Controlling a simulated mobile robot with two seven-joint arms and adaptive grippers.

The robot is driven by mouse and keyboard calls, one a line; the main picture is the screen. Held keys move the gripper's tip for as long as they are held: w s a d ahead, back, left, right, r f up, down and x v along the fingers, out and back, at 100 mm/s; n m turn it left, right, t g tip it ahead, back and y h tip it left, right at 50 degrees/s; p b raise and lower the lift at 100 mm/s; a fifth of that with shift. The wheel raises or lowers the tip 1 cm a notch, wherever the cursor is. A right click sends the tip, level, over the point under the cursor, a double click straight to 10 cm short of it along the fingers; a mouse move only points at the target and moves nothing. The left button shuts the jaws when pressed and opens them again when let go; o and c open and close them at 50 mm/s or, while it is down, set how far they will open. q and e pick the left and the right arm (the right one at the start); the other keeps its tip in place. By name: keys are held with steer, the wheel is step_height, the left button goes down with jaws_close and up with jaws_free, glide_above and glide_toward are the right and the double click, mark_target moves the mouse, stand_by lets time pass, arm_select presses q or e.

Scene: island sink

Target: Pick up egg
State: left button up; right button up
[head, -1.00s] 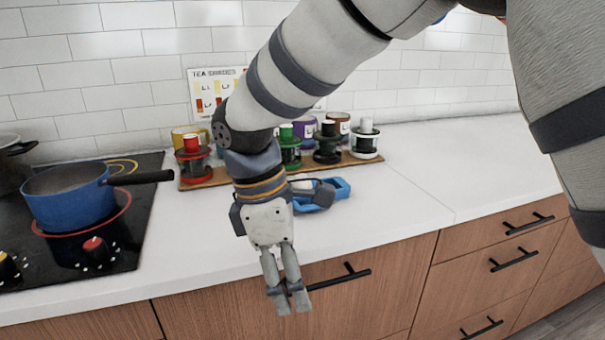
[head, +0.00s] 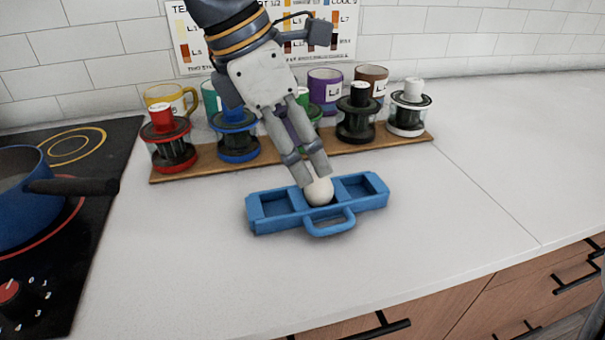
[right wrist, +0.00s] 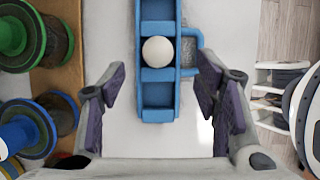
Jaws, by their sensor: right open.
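A white egg (head: 319,191) sits in the middle compartment of a blue tray (head: 274,224) with a loop handle on its front side. The compartments to either side look empty. My right gripper (head: 314,182) reaches down from above, its fingertips overlapping the egg's upper left edge in the head view. In the right wrist view, the egg (right wrist: 158,51) lies ahead between the open fingers (right wrist: 162,88), with clear gaps on both sides, and the tray (right wrist: 158,113) runs lengthwise between them. Nothing is held. My left gripper is not in view.
Behind the tray, a wooden board (head: 202,176) holds several tea makers and mugs close to my right gripper. A stove with a blue pot (head: 25,205) is at left. The counter (head: 200,270) in front and right is clear.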

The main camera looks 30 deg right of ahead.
mark_target(316, 176)
steer(key=x, duration=0.6)
steer(key=shift+w+d, duration=0.15)
steer(key=c, duration=0.8)
steer(key=shift+o, duration=0.2)
